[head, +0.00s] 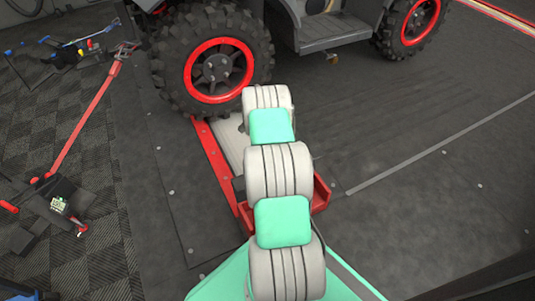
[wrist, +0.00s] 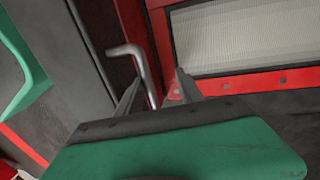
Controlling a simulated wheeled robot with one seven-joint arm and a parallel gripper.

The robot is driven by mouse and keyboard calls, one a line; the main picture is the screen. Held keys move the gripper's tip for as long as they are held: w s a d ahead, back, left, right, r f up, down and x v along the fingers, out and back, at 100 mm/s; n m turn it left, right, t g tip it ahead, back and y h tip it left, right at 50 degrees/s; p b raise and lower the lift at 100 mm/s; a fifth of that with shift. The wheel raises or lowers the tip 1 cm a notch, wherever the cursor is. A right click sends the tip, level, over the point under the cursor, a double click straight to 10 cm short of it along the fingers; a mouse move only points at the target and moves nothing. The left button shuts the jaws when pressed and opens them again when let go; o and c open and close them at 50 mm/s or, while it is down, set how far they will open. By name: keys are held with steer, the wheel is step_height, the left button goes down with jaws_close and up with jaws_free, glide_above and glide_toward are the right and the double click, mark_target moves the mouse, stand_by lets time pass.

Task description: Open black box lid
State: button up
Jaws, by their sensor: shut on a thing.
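A bent grey metal handle (wrist: 143,68) shows in the wrist view, between the two fingers of my gripper (wrist: 157,79). My gripper is shut on this handle. A dark panel (wrist: 88,22), which may be part of the black box, lies behind and left of the handle. I cannot make out the lid's edges or whether it is raised. In the head view my own arm hides the gripper and the handle. A dark box-like part (head: 238,188) shows just left of my arm, beside the red frame.
A red rail (head: 215,160) runs beside my arm toward a large tyre with a red rim (head: 218,70). A red-framed ribbed grey panel (wrist: 240,38) lies right of the gripper. A red-handled jack (head: 85,118) stands left. The floor at right is mostly clear.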

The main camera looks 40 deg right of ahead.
steer(key=shift+d, duration=0.15)
stand_by(0.4)
step_height(320, 180, up, 8)
steer(key=w+p, duration=0.1)
steer(key=p, duration=0.2)
steer(key=shift+w, duration=0.1)
